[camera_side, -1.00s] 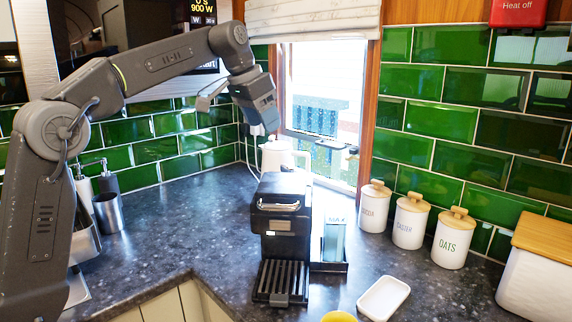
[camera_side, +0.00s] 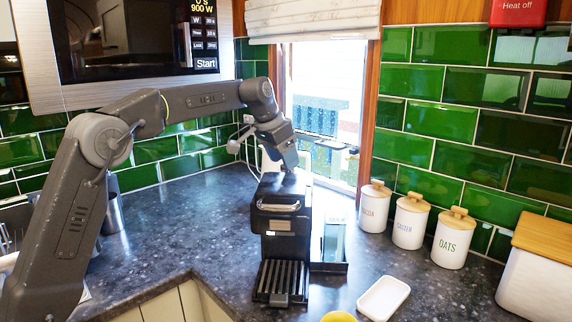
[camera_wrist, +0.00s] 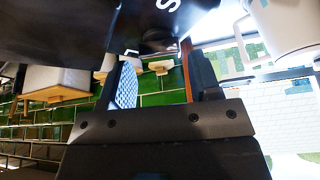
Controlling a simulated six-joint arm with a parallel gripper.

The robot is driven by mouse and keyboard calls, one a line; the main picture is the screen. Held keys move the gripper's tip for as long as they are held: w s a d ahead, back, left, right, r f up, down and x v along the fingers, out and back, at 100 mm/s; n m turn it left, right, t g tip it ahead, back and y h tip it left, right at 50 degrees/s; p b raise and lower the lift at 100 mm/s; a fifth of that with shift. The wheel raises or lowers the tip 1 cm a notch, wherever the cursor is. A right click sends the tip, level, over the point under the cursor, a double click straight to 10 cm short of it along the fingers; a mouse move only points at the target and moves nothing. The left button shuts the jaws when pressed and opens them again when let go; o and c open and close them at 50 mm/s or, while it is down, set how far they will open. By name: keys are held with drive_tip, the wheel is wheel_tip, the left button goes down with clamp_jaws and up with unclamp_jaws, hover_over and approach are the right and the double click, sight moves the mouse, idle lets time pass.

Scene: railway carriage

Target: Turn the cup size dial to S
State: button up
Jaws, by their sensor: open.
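The black coffee machine (camera_side: 284,222) stands on the counter in the side view. My gripper (camera_side: 291,168) points down at the rear of its top, and its fingertips are partly hidden there. In the wrist view my gripper (camera_wrist: 160,62) is open, its two fingers apart with nothing clamped between them. The dark machine body (camera_wrist: 70,25) fills the top of that view. A white letter S (camera_wrist: 168,5) shows on it at the upper edge. A dark rounded part, likely the cup size dial (camera_wrist: 160,38), sits just beyond and between the fingertips. Its pointer setting cannot be read.
A white jug (camera_wrist: 285,25) stands close by the machine. A clear water tank (camera_side: 334,240) is at the machine's right. Three lidded canisters (camera_side: 411,222) line the tiled wall. A white dish (camera_side: 383,298) lies at the front right.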

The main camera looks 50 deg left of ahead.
drive_tip(key=shift+x, duration=1.15)
drive_tip(key=shift+c, duration=0.4)
drive_tip(key=c, duration=0.6)
drive_tip(key=shift+o, duration=0.2)
